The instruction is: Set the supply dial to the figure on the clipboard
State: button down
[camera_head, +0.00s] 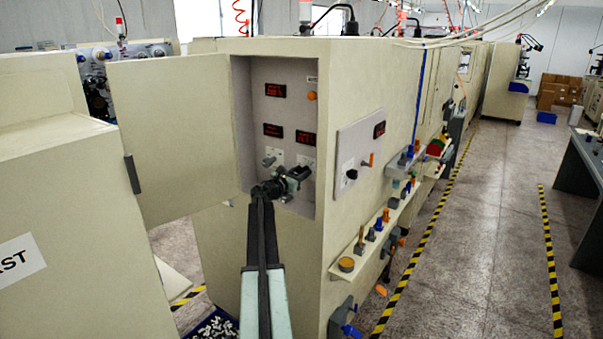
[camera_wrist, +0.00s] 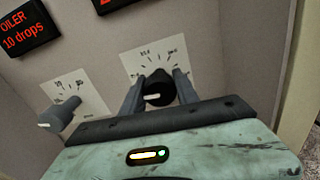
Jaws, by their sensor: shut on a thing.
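My gripper (camera_head: 296,174) reaches into the open cabinet bay. In the wrist view its two grey fingers (camera_wrist: 160,84) are shut on a black dial knob (camera_wrist: 157,90), one on each side. A white scale card (camera_wrist: 148,56) with tick marks is behind the knob; its figures are too blurred to read.
Red displays (camera_head: 275,90) are above the knobs; one (camera_wrist: 27,27) reads "OILER 10 drops". The cabinet door (camera_head: 172,135) stands open at left. An outer panel (camera_head: 345,140) carries another black knob (camera_head: 352,174). A shelf (camera_head: 345,262) with small parts juts out at right.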

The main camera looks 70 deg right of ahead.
aim_at(298, 174)
jog(key=shift+s, duration=0.2)
jog(key=c, duration=0.9)
grip_release()
jog(key=shift+s, duration=0.1)
jog(key=shift+c, duration=0.2)
jog(key=v, duration=0.7)
jog(key=shift+w+a, duration=0.25)
jog(key=shift+a, duration=0.1)
